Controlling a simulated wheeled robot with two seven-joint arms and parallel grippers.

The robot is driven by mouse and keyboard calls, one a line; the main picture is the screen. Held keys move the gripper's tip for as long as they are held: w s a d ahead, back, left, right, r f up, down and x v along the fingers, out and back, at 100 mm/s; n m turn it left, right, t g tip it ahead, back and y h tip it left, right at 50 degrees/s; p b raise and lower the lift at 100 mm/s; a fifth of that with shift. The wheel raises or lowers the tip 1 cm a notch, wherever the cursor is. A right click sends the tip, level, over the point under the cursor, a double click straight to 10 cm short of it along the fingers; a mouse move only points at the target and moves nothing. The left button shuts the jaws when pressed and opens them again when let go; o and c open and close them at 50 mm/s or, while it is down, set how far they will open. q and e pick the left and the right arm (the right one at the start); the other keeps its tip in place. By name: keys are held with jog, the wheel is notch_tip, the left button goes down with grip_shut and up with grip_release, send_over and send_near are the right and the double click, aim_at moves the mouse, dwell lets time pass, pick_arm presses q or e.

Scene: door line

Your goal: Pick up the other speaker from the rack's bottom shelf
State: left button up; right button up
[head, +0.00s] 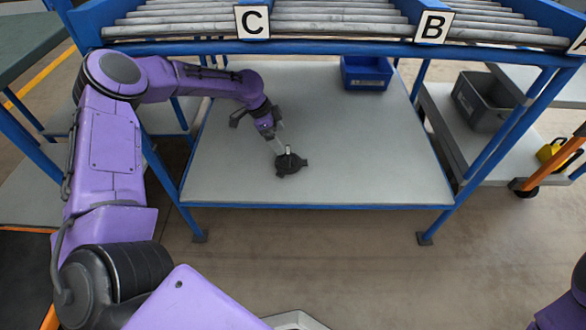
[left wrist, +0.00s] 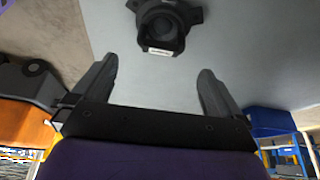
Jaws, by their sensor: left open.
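A small black speaker (head: 291,163) with a wide, lobed base lies on the grey bottom shelf (head: 350,150) of the blue rack, near its middle. It also shows in the left wrist view (left wrist: 163,28) at the top, beyond the fingertips, partly cut off by the frame edge. My left gripper (head: 273,139) reaches over the shelf, just behind and left of the speaker in the head view. In the left wrist view my left gripper (left wrist: 157,72) is open, with nothing between its fingers. My right gripper is out of view.
A blue bin (head: 366,73) stands at the back of the shelf. Roller lanes marked C (head: 252,22) and B (head: 433,26) run above. A grey bin (head: 485,102) sits on a cart at the right. The shelf around the speaker is clear.

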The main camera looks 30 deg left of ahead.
aim_at(288, 150)
pick_arm(q)
jog(key=b+x, duration=0.4)
jog(key=x, duration=0.6)
jog(key=shift+f+b, duration=0.25)
jog(key=shift+b, duration=0.05)
jog(key=shift+r, duration=0.15)
jog(key=c, duration=1)
